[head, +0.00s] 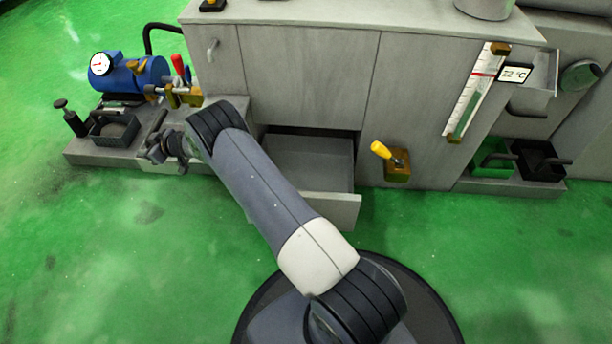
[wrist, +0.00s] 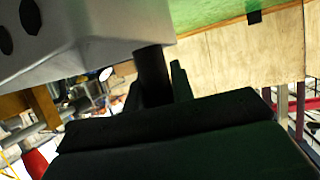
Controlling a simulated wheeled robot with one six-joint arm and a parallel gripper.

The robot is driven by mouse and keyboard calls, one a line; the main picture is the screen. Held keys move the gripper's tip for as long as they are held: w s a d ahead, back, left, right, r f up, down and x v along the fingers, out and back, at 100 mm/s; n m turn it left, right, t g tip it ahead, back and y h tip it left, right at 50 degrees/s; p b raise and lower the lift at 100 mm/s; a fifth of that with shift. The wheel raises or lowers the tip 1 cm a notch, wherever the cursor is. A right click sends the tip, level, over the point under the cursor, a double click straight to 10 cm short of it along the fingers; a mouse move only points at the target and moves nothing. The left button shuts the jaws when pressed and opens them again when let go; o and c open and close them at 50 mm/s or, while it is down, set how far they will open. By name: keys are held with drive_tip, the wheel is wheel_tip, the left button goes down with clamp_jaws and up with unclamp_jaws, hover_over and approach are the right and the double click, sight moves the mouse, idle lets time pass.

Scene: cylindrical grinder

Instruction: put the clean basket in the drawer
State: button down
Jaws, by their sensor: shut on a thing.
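A dark basket (head: 113,131) is on the low grey ledge at the left, beside the blue motor. My gripper (head: 155,150) is just right of it, shut, apparently on the basket's handle; the grip is small and partly hidden. In the wrist view, a black bar (wrist: 153,75) stands near dark finger-like shapes, and a large dark shape fills the bottom. The drawer (head: 310,160) is pulled open from the grey cabinet and looks empty; my arm crosses in front of its left part.
A green basket (head: 492,158) and a black basket (head: 539,160) stand on the right ledge. A blue motor (head: 130,72) with a gauge and a red-handled valve (head: 180,80) are behind my gripper. A yellow-handled lever (head: 390,158) sticks out right of the drawer. The green floor in front is clear.

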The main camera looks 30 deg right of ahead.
drive_tip(key=s+d+p, duration=0.3)
drive_tip(key=s+d, duration=0.5)
drive_tip(key=d, duration=0.4)
drive_tip(key=s+d+p, duration=0.3)
drive_tip(key=s+d, duration=0.5)
drive_tip(key=d, duration=0.5)
drive_tip(key=s+d+p, duration=0.2)
drive_tip(key=s+d, duration=0.6)
drive_tip(key=d, duration=0.4)
wheel_tip(320, 180, down, 12)
drive_tip(key=b, duration=0.7)
drive_tip(key=shift+f, duration=0.15)
drive_tip(key=shift+d, duration=0.1)
drive_tip(key=shift+f+b, duration=0.25)
drive_tip(key=shift+b, duration=0.05)
drive_tip(key=c, duration=1.2)
unclamp_jaws()
drive_tip(key=shift+r, duration=0.1)
